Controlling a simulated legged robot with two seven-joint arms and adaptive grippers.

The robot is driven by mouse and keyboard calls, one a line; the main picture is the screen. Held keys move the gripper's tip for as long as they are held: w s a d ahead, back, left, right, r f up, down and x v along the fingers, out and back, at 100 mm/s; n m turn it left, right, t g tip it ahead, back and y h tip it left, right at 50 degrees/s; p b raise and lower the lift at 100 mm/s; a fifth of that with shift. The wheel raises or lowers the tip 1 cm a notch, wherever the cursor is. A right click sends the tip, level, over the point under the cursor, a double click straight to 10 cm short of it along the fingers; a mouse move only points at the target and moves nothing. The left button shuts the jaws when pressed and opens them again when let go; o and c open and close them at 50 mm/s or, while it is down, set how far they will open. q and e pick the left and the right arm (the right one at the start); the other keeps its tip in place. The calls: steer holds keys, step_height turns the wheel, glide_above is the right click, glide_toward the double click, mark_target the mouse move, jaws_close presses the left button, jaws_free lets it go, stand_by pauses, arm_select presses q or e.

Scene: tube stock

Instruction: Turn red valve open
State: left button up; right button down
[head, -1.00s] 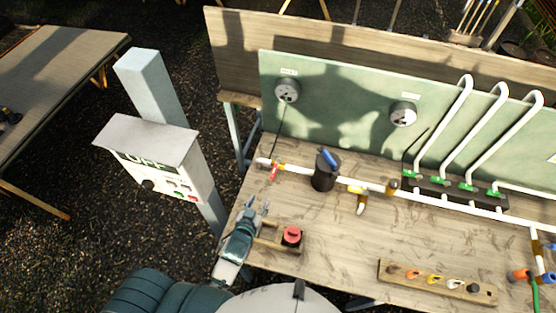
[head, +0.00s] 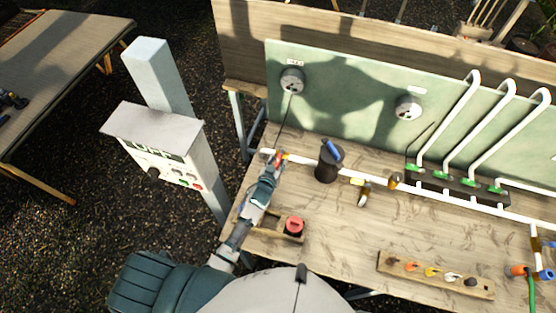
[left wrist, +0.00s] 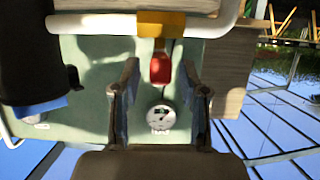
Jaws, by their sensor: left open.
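The red valve handle (left wrist: 160,69) hangs from a yellow fitting (left wrist: 161,25) on the white pipe (left wrist: 95,26) in the left wrist view. It shows between the two fingers of my left gripper (left wrist: 158,85), which is open. I cannot tell whether either finger touches the handle. In the head view my left gripper (head: 272,163) is at the left end of the white pipe (head: 306,161) and covers most of the red valve. My right gripper does not show.
A red button on a base (head: 294,226) is nearer me. Two gauges (head: 292,80) (head: 408,107) are on the green panel. A grey control box (head: 155,150) stands to the left.

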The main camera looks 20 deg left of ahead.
arm_select(q)
steer(key=shift+w+f, duration=0.3)
steer(key=shift+w, duration=0.35)
steer(key=shift+d, duration=0.1)
jaws_close()
